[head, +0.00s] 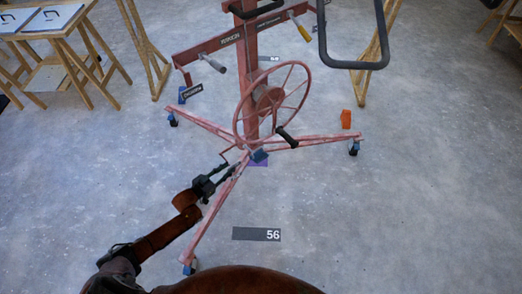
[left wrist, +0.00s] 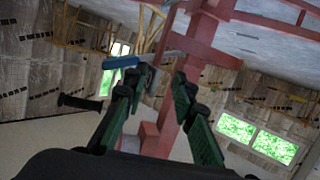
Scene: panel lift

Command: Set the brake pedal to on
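The red panel lift (head: 252,85) stands on the floor ahead, with a spoked wheel (head: 270,100) on its post and long legs on casters. A small blue part (head: 259,155) sits low where the legs meet; I cannot tell for sure that it is the brake pedal. My left gripper (head: 224,173) is low, just left of that part and beside the front leg. In the left wrist view, its fingers (left wrist: 155,105) are apart with nothing clearly between them, and a blue part (left wrist: 122,62) shows beyond the left finger. The pedal's setting is not readable. My right gripper is out of view.
The front leg (head: 215,210) runs toward me, close to my left arm. A black crank handle (head: 287,137) hangs beside the wheel. An orange block (head: 346,119) stands near the right leg. A wooden table (head: 55,40) is at the far left. Floor on the right is clear.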

